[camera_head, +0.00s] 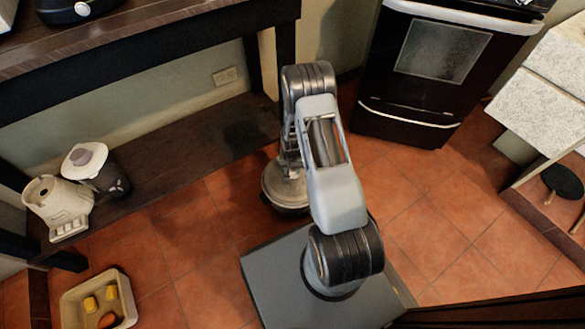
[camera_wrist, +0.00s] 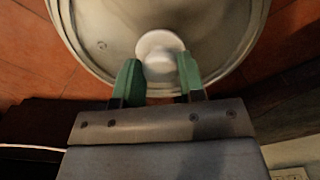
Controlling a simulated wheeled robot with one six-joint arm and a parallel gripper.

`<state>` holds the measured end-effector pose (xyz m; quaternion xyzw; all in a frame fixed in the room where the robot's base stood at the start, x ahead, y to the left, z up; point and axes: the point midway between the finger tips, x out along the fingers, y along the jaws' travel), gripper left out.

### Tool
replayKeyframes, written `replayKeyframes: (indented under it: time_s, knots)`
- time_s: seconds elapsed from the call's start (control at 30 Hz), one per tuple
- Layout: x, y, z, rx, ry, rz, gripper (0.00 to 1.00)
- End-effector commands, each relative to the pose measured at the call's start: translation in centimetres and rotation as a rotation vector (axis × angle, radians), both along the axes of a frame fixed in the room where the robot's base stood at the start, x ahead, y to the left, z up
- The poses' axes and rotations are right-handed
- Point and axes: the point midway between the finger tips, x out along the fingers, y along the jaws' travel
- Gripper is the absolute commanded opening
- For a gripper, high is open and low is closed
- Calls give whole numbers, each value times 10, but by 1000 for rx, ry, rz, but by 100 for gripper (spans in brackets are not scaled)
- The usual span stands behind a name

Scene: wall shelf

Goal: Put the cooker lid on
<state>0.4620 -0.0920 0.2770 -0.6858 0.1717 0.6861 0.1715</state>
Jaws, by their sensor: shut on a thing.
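The round, shiny metal lid (camera_wrist: 215,40) with a pale knob (camera_wrist: 160,48) fills the upper part of the wrist view. My gripper (camera_wrist: 157,72) has its green fingers on both sides of the knob and is shut on it. In the head view the lid (camera_head: 283,190) shows just left of my arm, above the tiled floor, with a dark band below its rim. My arm hides its right side and most of the fingers. A dark appliance (camera_head: 75,8) on the upper shelf is cut off by the frame; I cannot tell if it is the cooker.
The wooden upper shelf (camera_head: 150,35) runs across the top left. The lower shelf (camera_head: 165,145) holds a blender-like appliance (camera_head: 95,170) and a cream appliance (camera_head: 58,205), with bare room to their right. A tray (camera_head: 72,290) lies lower left. A black oven (camera_head: 435,65) stands top right.

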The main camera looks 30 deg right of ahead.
Motion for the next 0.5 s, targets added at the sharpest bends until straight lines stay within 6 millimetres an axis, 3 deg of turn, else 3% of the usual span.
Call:
replayKeyframes:
  time_s: [0.43, 0.47, 0.5]
  knots:
    - [0, 0, -2, 0, -1, 0, 0]
    - [0, 0, -2, 0, -1, 0, 38]
    - [1, 0, -2, 0, -1, 0, 42]
